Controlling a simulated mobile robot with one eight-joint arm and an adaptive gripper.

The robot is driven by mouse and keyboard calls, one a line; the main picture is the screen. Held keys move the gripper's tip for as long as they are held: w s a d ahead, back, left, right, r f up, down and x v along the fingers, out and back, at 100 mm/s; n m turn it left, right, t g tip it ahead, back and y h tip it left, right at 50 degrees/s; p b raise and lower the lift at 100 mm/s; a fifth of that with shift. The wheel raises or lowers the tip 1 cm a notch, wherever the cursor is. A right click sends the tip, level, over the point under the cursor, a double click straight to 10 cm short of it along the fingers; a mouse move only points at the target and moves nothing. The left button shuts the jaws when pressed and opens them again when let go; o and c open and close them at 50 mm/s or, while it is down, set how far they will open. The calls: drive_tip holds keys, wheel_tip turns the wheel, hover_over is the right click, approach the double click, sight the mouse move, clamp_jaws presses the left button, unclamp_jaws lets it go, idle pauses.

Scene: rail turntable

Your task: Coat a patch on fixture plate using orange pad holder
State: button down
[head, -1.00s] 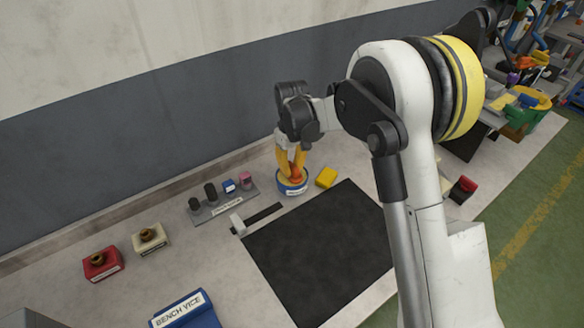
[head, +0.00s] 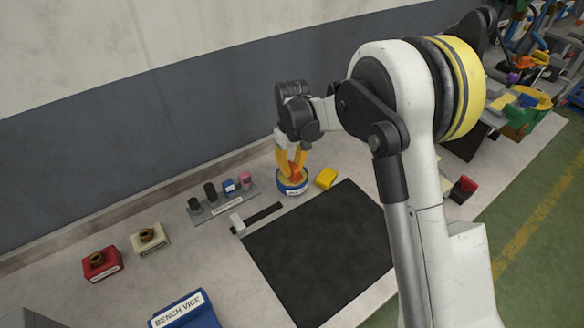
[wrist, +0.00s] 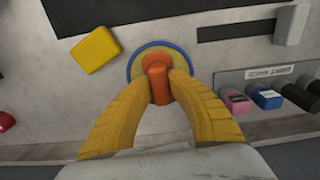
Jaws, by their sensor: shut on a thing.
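The orange pad holder (wrist: 156,80) stands in a round blue-rimmed dish (wrist: 134,66) with a tan inside. The dish also shows in the head view (head: 293,189), on the bench with a white label on its front. My gripper (wrist: 156,88) has its two yellow fingers shut on the pad holder from both sides. In the head view, my gripper (head: 291,168) points down into the dish. The pad under the holder is hidden. I cannot tell for sure which thing is the fixture plate.
A yellow block (head: 326,177) lies right of the dish. A large black mat (head: 318,250) is in front. A grey labelled rack (head: 222,206) with several small pieces stands to the left.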

sight(292, 166)
drive_tip(key=shift+r+p, duration=1.95)
drive_tip(key=shift+r, duration=1.55)
